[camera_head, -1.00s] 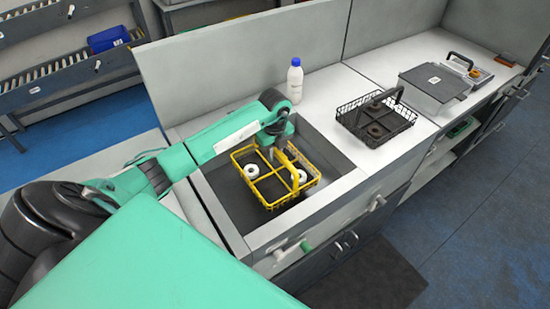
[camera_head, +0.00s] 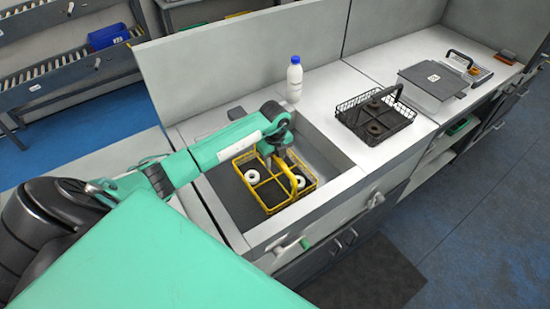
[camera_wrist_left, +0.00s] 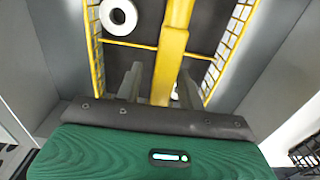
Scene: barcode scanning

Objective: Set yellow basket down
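The yellow basket (camera_head: 262,206) is down in the grey recessed sink (camera_head: 228,196) of the counter, looking level. It has wire sides, dividers and a raised handle (camera_wrist_left: 171,60). A white ring-shaped part (camera_head: 252,177) lies in its left compartment and shows in the left wrist view (camera_wrist_left: 118,17); another white part (camera_head: 299,181) is partly behind the handle. My left gripper (camera_head: 280,164) is above the basket at the handle. In the left wrist view its two fingers (camera_wrist_left: 158,82) stand apart on either side of the handle, with a gap at the left finger. My right gripper is out of view.
A black wire basket (camera_head: 345,115) with dark round parts stands on the counter right of the sink. A white bottle with a blue cap (camera_head: 294,80) stands behind the sink. A grey box (camera_head: 432,88) is farther right. The sink walls rise close around the yellow basket.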

